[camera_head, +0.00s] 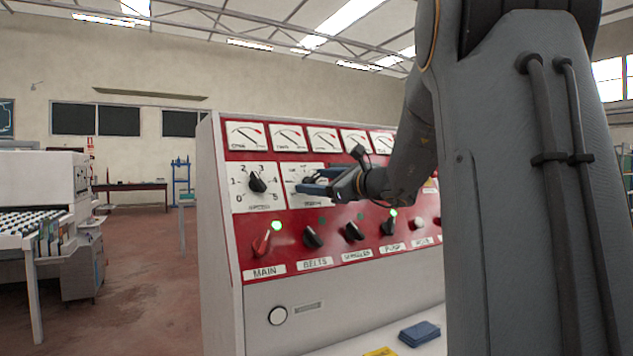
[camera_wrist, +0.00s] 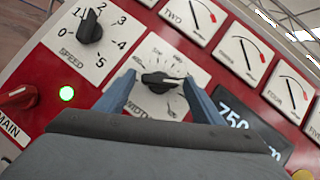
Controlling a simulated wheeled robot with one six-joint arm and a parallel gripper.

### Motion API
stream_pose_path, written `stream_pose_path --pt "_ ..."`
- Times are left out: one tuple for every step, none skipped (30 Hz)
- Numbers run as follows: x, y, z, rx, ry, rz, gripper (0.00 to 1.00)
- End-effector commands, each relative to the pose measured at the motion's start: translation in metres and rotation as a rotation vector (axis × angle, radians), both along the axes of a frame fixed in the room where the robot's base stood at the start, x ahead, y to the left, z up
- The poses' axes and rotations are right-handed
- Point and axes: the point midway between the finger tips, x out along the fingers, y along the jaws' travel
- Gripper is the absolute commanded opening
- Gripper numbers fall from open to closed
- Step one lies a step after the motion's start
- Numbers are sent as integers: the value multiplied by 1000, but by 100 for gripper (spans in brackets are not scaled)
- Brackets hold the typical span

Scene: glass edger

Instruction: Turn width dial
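The width dial (camera_wrist: 160,82) is a black knob on a white plate, its label partly covered and its pointer facing right in the wrist view. In the head view its white plate (camera_head: 293,172) shows beside the speed dial, with the knob largely hidden by my gripper. My gripper (camera_wrist: 160,80) has its two blue fingers apart, one on each side of the knob. The right fingertip is very close to the pointer end; I cannot tell whether it touches. In the head view my gripper (camera_head: 308,184) reaches the panel from the right. A dark display (camera_wrist: 250,128) reads 750, partly covered.
The speed dial (camera_wrist: 89,30) is just left of the width dial. Meters (camera_head: 288,137) run above. A red main switch (camera_head: 262,243) and several black switches (camera_head: 313,237) sit below, some with green lamps lit. A blue object (camera_head: 419,333) lies on the ledge.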

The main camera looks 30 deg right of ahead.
Motion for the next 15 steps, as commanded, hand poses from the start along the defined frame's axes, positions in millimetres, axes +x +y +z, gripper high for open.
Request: stream_pose_path --pt "0 0 0 0 0 0 52" --pt "0 0 0 0 0 0 47" --pt "0 0 0 0 0 0 40" --pt "0 0 0 0 0 0 35" --pt "0 0 0 0 0 0 30" --pt "0 0 0 0 0 0 24" --pt "0 0 0 0 0 0 23" --pt "0 0 0 -1 0 1 23" --pt "0 0 0 -2 0 1 23" --pt "0 0 0 -3 0 2 23" --pt "0 0 0 -5 0 4 23" --pt "0 0 0 -10 0 6 23" --pt "0 0 0 -16 0 9 23" --pt "0 -1 0 -23 -1 13 23" --pt "0 -1 0 -33 -1 18 23"
